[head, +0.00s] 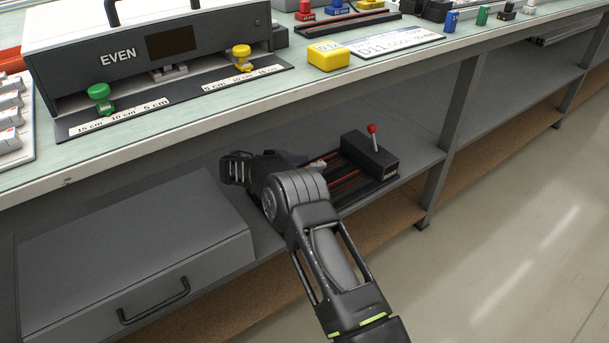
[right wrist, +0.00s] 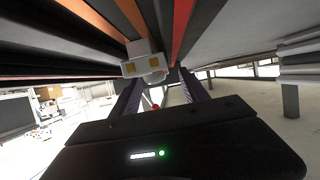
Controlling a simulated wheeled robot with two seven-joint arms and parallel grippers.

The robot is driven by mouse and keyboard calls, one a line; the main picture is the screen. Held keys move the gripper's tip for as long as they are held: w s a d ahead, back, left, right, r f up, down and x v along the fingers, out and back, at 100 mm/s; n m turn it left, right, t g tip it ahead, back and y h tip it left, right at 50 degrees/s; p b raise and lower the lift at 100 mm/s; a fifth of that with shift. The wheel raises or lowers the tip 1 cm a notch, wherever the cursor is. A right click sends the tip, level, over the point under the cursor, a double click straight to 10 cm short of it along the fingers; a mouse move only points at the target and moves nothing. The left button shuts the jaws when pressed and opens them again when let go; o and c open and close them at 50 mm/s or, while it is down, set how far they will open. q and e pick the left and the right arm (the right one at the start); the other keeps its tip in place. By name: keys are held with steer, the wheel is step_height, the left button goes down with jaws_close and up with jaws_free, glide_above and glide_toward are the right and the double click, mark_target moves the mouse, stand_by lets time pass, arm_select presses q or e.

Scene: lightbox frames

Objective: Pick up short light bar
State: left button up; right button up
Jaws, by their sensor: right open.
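In the head view a small pale piece (head: 318,164) shows at the rail device (head: 372,157) on the lower shelf; the device has a red-knobbed lever. My right gripper (head: 300,160) reaches in over the shelf, its fingers mostly hidden by my wrist. In the right wrist view its open fingers (right wrist: 163,80) are close to the white block; contact cannot be told. My left gripper is out of view.
The worktop above carries the EVEN box (head: 130,55) with green and yellow knobs, a yellow block (head: 328,57) and a label plate (head: 397,41). White bars lie in a tray (head: 20,150) at far left. A grey drawer unit (head: 130,245) stands left of my arm; a shelf post (head: 445,145) stands right.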

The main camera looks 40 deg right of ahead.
steer(key=shift+d+f, duration=0.1)
steer(key=shift+d, duration=0.15)
stand_by(0.4)
jaws_close()
stand_by(0.4)
